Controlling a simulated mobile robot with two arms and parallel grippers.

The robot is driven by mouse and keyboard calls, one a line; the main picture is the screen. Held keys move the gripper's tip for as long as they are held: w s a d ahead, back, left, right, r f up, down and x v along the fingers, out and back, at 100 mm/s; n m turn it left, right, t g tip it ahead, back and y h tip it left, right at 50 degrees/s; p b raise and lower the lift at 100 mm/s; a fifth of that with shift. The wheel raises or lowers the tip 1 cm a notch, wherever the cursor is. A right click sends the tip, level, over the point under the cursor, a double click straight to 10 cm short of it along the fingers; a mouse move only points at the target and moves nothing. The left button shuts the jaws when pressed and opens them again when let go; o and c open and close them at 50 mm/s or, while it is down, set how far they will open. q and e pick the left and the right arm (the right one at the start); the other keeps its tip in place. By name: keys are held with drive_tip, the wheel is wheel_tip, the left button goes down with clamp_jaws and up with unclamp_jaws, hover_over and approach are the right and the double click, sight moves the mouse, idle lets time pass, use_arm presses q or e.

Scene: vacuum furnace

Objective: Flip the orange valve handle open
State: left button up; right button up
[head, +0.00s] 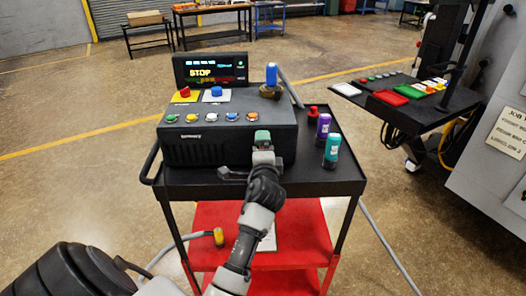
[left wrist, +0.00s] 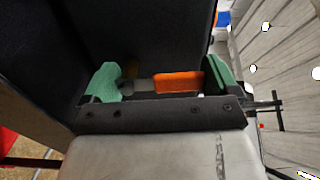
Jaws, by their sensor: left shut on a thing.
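The orange valve handle (left wrist: 179,82) shows in the left wrist view, lying sideways between the green fingertips of my left gripper (left wrist: 160,78). A grey stem and a small brass part are to the left of it. My left gripper is shut on the handle. In the head view my left gripper (head: 262,138) is at the front right of the black control box (head: 225,150), and it hides the handle there. My right gripper is not in view.
The box stands on a black cart (head: 312,180) with a red lower shelf (head: 312,225). Purple (head: 323,125) and teal (head: 331,150) bottles stand just right of the gripper. A blue-topped valve (head: 271,78) rises from the box's top. A second panel (head: 415,95) is at right.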

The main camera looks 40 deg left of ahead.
use_arm(q)
drive_tip(key=o, duration=1)
drive_tip(key=b+v, duration=0.2)
drive_tip(key=v, duration=0.8)
drive_tip(key=shift+s+d, duration=0.25)
drive_tip(key=shift+s, duration=0.05)
drive_tip(key=shift+f, duration=0.15)
